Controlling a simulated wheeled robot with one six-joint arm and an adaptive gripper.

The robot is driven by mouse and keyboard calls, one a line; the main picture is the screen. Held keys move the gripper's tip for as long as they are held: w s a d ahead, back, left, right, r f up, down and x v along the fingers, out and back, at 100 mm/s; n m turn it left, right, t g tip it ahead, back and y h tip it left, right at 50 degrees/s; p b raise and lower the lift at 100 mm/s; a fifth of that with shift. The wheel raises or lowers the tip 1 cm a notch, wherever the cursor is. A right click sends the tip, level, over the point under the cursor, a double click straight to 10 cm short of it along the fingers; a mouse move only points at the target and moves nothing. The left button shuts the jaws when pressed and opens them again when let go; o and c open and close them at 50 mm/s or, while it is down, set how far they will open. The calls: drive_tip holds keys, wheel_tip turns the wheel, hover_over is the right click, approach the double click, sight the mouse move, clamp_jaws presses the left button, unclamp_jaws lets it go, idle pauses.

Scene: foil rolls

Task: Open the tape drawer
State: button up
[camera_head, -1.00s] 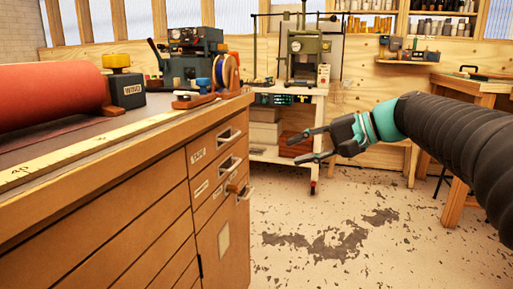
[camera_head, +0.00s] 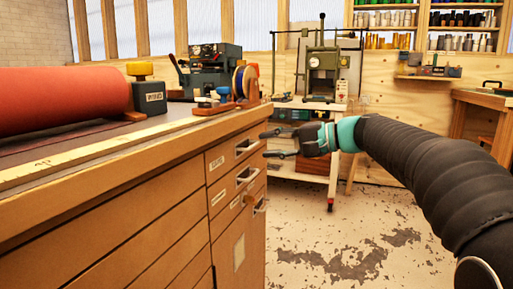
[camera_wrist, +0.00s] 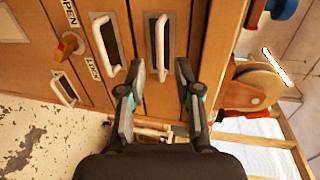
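The tape drawer (camera_head: 226,158) is the top small drawer at the right end of the wooden cabinet and looks shut. Its label is small and blurred now, but read TAPE a second ago. Its pale handle (camera_head: 246,148) also shows in the wrist view (camera_wrist: 161,45), where the picture is turned sideways. My gripper (camera_head: 267,145) is open and empty, just right of this handle in the head view. In the wrist view, its fingertips (camera_wrist: 160,73) are spread to either side of the handle's line, seemingly short of it.
Below are a second drawer handle (camera_head: 246,177) and an orange-brown knob (camera_head: 249,199). A white trolley (camera_head: 325,106) stands behind my gripper. The floor (camera_head: 350,240) is clear.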

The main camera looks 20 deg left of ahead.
sight(255, 145)
drive_tip(key=shift+x, duration=1.9)
drive_tip(key=shift+c, duration=0.3)
clamp_jaws()
